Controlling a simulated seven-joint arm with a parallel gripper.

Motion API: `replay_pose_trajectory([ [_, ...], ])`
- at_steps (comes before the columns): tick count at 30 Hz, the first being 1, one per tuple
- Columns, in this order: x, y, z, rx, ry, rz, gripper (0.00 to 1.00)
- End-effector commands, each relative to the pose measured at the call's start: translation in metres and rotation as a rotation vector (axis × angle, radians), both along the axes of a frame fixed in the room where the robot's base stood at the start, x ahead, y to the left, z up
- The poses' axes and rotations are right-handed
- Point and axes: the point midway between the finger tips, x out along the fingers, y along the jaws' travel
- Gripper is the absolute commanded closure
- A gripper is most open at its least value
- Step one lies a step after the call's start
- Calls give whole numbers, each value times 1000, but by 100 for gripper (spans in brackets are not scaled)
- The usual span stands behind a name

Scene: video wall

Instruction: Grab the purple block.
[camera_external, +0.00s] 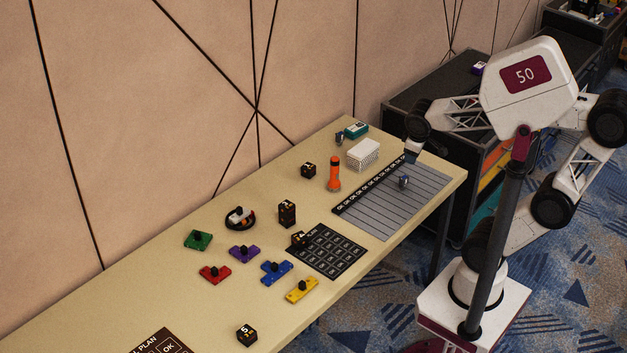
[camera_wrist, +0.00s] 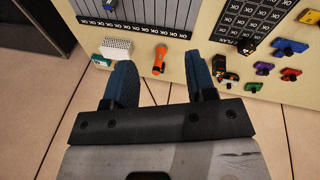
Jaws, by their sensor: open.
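The purple block (camera_external: 244,253) has a black knob on top and lies on the table among other coloured blocks, left of centre. It also shows in the wrist view, small, at the right (camera_wrist: 264,68). My gripper (camera_external: 411,156) is above the far right part of the table, well away from the purple block. In the wrist view my gripper (camera_wrist: 160,78) has its two blue fingers wide apart with nothing held between them.
Green (camera_external: 198,240), red (camera_external: 215,274), blue (camera_external: 277,271) and yellow (camera_external: 302,290) knobbed blocks surround the purple one. A black coiled item (camera_external: 240,218) lies behind it. An orange flashlight (camera_external: 334,175), a black box (camera_external: 287,213) and a white box (camera_external: 363,153) stand farther right.

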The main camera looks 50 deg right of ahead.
Motion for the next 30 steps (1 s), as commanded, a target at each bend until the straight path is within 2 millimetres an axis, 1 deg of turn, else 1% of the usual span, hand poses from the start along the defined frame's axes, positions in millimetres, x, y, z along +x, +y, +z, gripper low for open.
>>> replay_pose_trajectory([
  [1,14,2,-3,-49,16,55,49],
  [5,51,5,-8,-182,44,206,49],
  [6,63,7,-9,-224,51,254,49],
  [8,80,11,-12,-286,63,327,49],
  [13,132,30,-23,-459,94,537,49],
  [17,171,50,-33,-589,113,700,49],
  [18,183,58,-36,-630,118,752,49],
  [20,201,71,-42,-689,125,829,49],
  [23,229,95,-54,-790,135,959,49],
  [26,256,123,-67,-890,143,1089,49],
  [27,266,135,-74,-929,146,1143,49],
  [29,280,154,-83,-990,148,1221,49],
  [30,290,168,-90,-1030,151,1275,49],
])
